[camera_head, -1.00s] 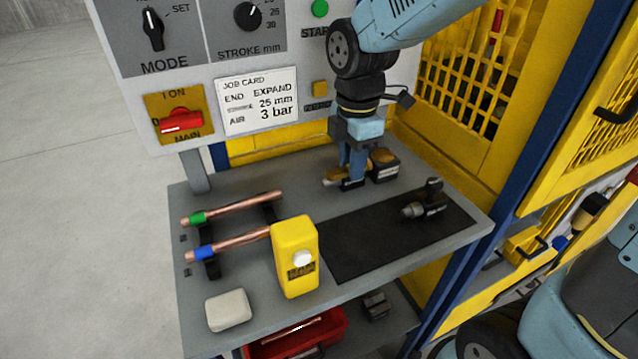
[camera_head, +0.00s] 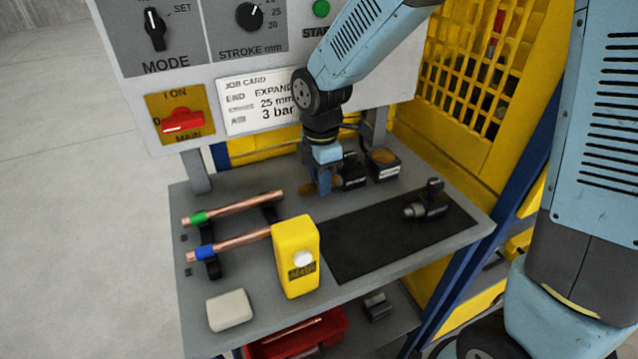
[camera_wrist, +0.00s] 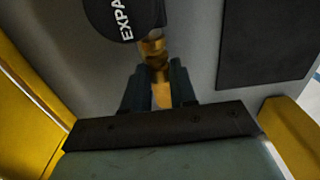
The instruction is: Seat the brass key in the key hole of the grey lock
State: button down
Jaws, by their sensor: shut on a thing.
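No grey lock or key hole is recognisable in these views. My gripper (camera_head: 325,188) is low over the grey bench and shut on a brass piece (camera_head: 308,188). The wrist view shows the brass piece (camera_wrist: 154,48) between the dark blue fingers (camera_wrist: 161,80), with a black rounded part lettered "EXPA" (camera_wrist: 125,18) just beyond it. I cannot tell whether that part joins the brass piece. A black labelled block (camera_head: 352,171) stands just right of the gripper. Another black block (camera_head: 386,170) with a brass-coloured top stands farther right.
Two copper tubes, one with a green band (camera_head: 240,207) and one with a blue band (camera_head: 240,242), rest on black supports. A yellow box (camera_head: 296,262) stands in front. A black mat (camera_head: 365,240) bears a dark tool (camera_head: 428,203). The panel (camera_head: 260,60) rises behind the bench.

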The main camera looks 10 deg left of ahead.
jog(key=shift+f, duration=0.7)
jog(key=shift+f, duration=0.2)
jog(key=c, duration=0.9)
grip_release()
notch_tip(320, 180, up, 14)
jog(key=shift+s, duration=0.35)
jog(key=shift+f, duration=0.1)
